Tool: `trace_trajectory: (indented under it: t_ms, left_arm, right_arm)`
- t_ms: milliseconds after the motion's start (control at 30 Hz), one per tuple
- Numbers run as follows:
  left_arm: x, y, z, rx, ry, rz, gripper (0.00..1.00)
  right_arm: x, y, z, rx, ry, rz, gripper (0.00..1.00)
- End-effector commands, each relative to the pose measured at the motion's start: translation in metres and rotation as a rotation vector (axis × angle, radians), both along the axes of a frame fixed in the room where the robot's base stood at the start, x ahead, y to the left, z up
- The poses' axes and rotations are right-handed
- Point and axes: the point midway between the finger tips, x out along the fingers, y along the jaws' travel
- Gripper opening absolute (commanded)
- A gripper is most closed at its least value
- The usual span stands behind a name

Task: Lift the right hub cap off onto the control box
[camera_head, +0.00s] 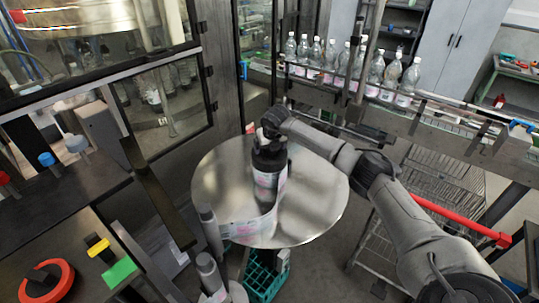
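A round metal disc (222,178) stands in the middle of the view. A dark upright hub (270,160) with a label band rises from its centre. My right arm reaches in from the lower right, and its gripper (268,138) is at the top of this hub. The gripper covers the hub's top, so I cannot make out the cap separately or tell whether the fingers are closed on it. A dark control box (62,252) at the lower left carries a red rotary switch, a yellow switch and a green button. My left gripper is out of view.
Grey rollers (209,232) with a label strip (250,229) stand at the disc's front left. A green crate (262,283) is below the disc. Several bottles (328,57) line a conveyor behind. A glass-doored machine frame (222,85) stands at the back left.

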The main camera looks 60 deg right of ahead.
Motion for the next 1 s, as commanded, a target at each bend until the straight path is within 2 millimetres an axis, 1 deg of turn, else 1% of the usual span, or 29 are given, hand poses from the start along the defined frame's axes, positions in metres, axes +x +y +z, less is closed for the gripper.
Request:
trace_trajectory:
  t_ms: [33, 67, 600, 867, 1000]
  left_arm:
    - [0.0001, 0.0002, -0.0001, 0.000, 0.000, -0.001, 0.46]
    - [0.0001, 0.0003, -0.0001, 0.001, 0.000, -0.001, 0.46]
    - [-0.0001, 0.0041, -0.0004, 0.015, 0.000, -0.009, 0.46]
    - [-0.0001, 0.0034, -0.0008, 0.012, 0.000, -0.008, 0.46]
    - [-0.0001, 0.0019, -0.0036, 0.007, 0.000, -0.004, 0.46]
  right_arm:
    - [0.0000, 0.0000, 0.0001, 0.000, 0.000, 0.000, 0.88]
    - [-0.0001, 0.0000, 0.0002, 0.000, 0.000, 0.000, 0.85]
    - [0.0000, 0.0000, 0.0006, 0.000, 0.000, -0.001, 0.34]
    - [0.0003, -0.0002, 0.0023, 0.000, -0.002, -0.001, 0.34]
    - [0.0008, -0.0004, 0.0090, 0.000, -0.005, 0.000, 0.34]
